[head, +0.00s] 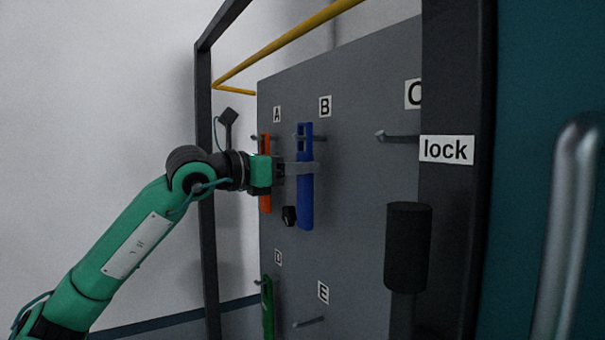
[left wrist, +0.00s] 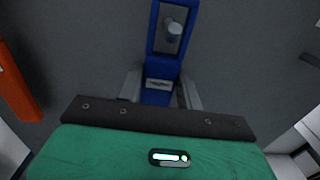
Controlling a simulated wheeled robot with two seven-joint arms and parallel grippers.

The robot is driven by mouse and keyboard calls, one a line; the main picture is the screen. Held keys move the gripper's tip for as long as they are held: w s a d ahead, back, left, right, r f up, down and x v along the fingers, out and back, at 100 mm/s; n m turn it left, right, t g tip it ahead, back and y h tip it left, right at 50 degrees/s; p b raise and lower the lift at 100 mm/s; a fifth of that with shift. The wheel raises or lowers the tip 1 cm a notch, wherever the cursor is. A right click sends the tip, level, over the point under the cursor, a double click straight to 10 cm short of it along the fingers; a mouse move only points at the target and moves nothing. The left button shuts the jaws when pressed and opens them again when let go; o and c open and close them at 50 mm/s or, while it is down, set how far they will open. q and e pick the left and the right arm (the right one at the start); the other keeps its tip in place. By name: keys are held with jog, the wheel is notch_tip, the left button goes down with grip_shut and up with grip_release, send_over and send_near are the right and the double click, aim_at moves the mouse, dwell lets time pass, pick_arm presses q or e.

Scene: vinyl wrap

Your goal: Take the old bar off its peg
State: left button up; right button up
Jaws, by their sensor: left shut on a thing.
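A blue bar (head: 306,205) hangs upright on the peg under label B on the grey board (head: 360,90). My left gripper (head: 305,168) is shut on the blue bar, below its slotted top. In the left wrist view the blue bar (left wrist: 158,67) lies between the two fingers, and the peg (left wrist: 174,31) shows inside its slot. An orange bar (head: 265,200) hangs under label A, partly hidden by my left gripper. A green bar (head: 267,305) hangs under label D. No bar is marked as old. My right gripper is not in view.
The peg under C (head: 400,137) and the peg under E (head: 309,322) are bare. A small black knob (head: 289,215) sits between the orange and blue bars. A dark post labelled lock (head: 446,150) and a dark cylinder (head: 408,247) stand at the right. A yellow rail (head: 290,45) crosses above.

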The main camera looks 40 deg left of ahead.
pick_arm(q)
jog(key=b+v, duration=0.9)
jog(key=v, duration=0.3)
jog(key=shift+b, duration=0.35)
dwell(0.5)
